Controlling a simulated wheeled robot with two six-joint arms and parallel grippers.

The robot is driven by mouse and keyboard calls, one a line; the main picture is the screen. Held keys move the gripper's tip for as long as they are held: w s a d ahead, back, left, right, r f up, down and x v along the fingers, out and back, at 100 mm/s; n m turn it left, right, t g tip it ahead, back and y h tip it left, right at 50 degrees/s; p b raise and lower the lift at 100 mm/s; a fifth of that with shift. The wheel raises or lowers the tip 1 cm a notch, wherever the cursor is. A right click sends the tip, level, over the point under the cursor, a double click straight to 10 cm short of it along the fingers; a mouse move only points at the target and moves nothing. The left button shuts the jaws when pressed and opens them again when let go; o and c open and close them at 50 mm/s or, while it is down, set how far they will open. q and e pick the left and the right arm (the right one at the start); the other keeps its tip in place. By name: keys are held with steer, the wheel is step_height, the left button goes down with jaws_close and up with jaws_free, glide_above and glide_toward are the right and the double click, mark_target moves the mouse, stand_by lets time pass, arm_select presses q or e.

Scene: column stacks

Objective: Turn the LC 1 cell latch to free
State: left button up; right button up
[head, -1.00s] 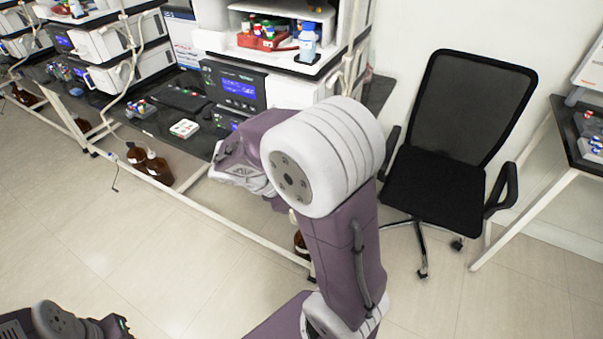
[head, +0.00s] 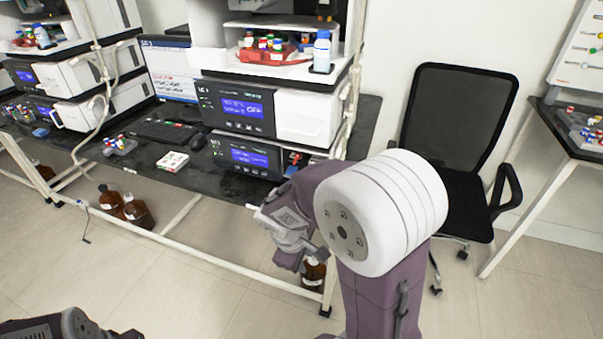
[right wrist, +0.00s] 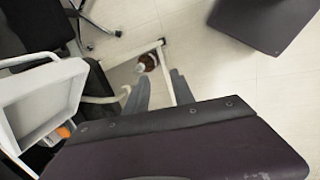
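The middle column stack (head: 312,118), with what looks like an LC 1 label, stands on the dark bench with two blue display screens. The lower module (head: 243,152) has a small opening with red and dark parts (head: 295,160) at its right; a cell latch is too small to make out. My right gripper (head: 262,218) hangs in front of the bench edge, below and apart from the stack. In the right wrist view its two grey fingers (right wrist: 155,88) stand apart with nothing between them. My left gripper (head: 125,335) is barely in view at the bottom left.
A white bench rail (head: 215,258) runs below the bench (head: 235,186), with brown bottles (head: 137,212) on the floor. A keyboard (head: 163,131) and a small white-green box (head: 172,162) lie left of the stack. A black chair (head: 455,130) stands right.

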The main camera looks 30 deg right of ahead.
steer(key=w+d+f+n+t+h+b, duration=0.35)
steer(key=w+d+n+h+b, duration=0.35)
steer(key=w+b, duration=0.55)
steer(key=w+r+n+t+b, duration=0.1)
steer(key=w+b, duration=0.1)
steer(key=w+r+n+t+h+b, duration=0.1)
steer(key=w+r+n+t+b, duration=0.1)
steer(key=w+r+n+t+h+b, duration=0.1)
steer(key=w+r+n+b, duration=0.1)
steer(key=shift+w+d+r+t+b, duration=0.15)
steer(key=shift+w+t+b, duration=0.1)
steer(key=shift+w+b, duration=0.05)
steer(key=n+t+h+b, duration=0.1)
steer(key=n+t+h, duration=0.1)
glide_toward(296, 159)
steer(key=b+x, duration=0.2)
steer(key=x, duration=0.6)
steer(key=shift+w+d, duration=0.1)
steer(key=shift+d, duration=0.05)
jaws_close()
